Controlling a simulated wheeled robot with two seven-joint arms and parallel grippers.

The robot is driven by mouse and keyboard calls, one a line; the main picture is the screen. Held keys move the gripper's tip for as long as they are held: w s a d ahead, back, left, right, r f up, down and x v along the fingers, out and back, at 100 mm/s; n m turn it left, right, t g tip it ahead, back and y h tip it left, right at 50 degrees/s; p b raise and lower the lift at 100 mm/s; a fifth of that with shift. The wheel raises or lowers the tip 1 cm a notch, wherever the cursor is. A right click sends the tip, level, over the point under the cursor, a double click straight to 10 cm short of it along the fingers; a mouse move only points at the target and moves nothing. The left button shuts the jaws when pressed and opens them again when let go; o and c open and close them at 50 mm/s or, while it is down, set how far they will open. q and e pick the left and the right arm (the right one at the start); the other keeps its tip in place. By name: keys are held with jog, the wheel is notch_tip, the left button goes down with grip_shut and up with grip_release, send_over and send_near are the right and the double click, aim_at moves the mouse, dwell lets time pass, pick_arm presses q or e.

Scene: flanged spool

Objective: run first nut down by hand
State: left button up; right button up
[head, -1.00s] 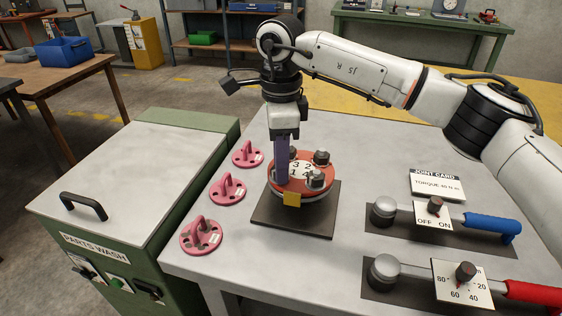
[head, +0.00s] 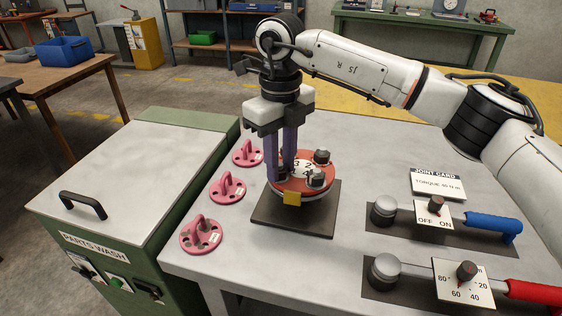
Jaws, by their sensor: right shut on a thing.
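The flanged spool (head: 303,186) has an orange-red top flange with a white number plate (head: 301,168) in its middle. It stands upright on a dark square base plate (head: 322,222). Grey nuts show on the flange at the back right (head: 321,157) and front right (head: 315,179). My right gripper (head: 281,173) points straight down at the left side of the flange, its purple fingers shut on the first nut, which they mostly hide. The fingers also cover part of the numbers. My left gripper is not in view.
Several pink holders (head: 228,190) stand left of the spool. A green parts washer (head: 140,190) adjoins the bench's left side.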

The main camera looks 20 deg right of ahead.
aim_at(280, 170)
jog(key=m, duration=0.5)
jog(key=shift+a+r, duration=0.1)
jog(key=shift+m, duration=0.3)
dwell(0.4)
jog(key=o, duration=1)
jog(key=shift+o, duration=0.2)
notch_tip(280, 170, up, 10)
jog(key=shift+r+b, duration=0.15)
jog(key=shift+b, duration=0.2)
